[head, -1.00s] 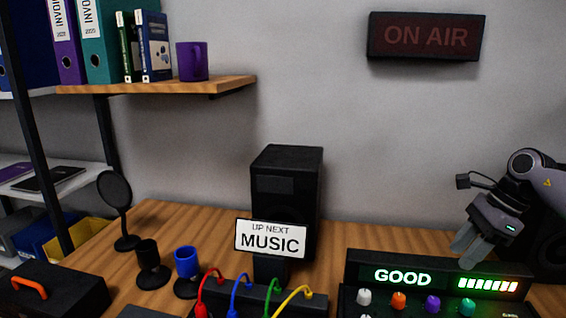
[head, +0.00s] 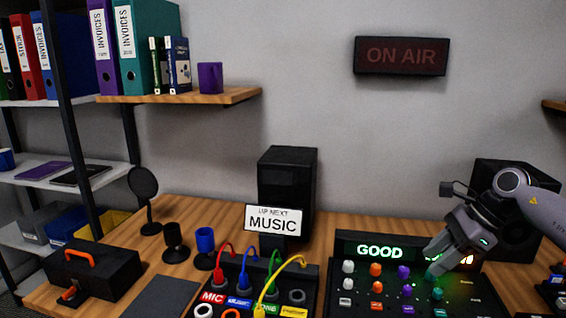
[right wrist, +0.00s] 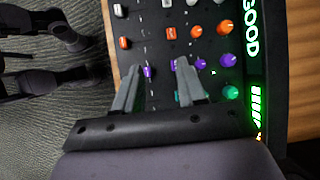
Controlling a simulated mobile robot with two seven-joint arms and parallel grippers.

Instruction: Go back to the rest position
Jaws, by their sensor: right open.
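My right gripper (head: 434,262) comes in from the right in the head view. It is open and empty, above the right part of the black mixer (head: 462,292), covering part of its lit display. In the right wrist view, the two grey fingers (right wrist: 158,74) stand apart over the mixer's knobs and buttons, with nothing between them. A teal knob (right wrist: 230,93) lies right of the fingers there. My left gripper is out of view.
The green display (head: 380,252) reads GOOD. A speaker (head: 287,180) stands behind the MUSIC sign (head: 273,219). A toolbox (head: 95,268), cup-like stands and a round-headed stand (head: 144,190) are at left. Another speaker is behind my right arm. Some bare wood lies between the patch box and mixer.

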